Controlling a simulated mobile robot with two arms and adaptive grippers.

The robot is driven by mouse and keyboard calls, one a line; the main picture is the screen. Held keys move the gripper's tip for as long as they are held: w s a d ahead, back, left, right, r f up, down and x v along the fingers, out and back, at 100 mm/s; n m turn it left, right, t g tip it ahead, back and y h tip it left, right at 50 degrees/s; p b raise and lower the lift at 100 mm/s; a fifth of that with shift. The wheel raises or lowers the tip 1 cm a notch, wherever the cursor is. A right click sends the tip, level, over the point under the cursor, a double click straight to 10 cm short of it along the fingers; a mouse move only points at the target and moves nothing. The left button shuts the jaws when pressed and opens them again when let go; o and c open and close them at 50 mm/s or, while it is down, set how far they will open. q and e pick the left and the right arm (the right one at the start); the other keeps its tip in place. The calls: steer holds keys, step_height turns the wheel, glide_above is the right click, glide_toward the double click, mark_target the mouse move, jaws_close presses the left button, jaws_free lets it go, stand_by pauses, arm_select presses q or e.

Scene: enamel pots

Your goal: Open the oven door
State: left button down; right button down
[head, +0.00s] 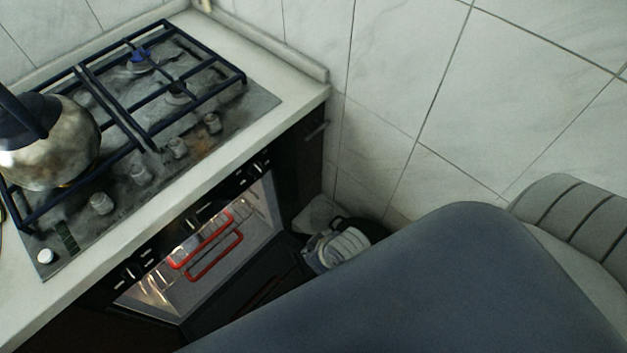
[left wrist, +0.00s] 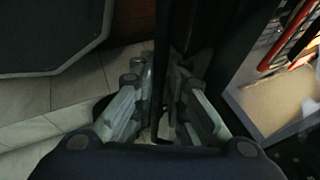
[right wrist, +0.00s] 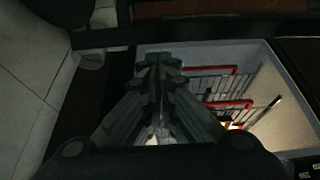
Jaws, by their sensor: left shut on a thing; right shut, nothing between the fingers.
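The oven (head: 213,240) stands under the hob, its lit cavity showing red-edged racks. The dark oven door (head: 280,272) is open, swung down in front of the cavity; my arm hides part of it. In the left wrist view my left gripper (left wrist: 160,85) is shut on a thin dark edge of the door (left wrist: 163,40); whether this is the handle or the panel rim I cannot tell. In the right wrist view my right gripper (right wrist: 160,65) is shut and empty, in front of the lit oven cavity (right wrist: 265,70).
A gas hob (head: 150,110) with dark grates and knobs lies on the pale counter (head: 255,115). A metal kettle (head: 55,145) stands at its left. My arm fills the lower right.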

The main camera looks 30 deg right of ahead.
arm_select(q)
steer(key=shift+w+a, duration=0.1)
arm_select(e)
steer(key=shift+s+f, duration=0.15)
steer(key=shift+s, duration=0.05)
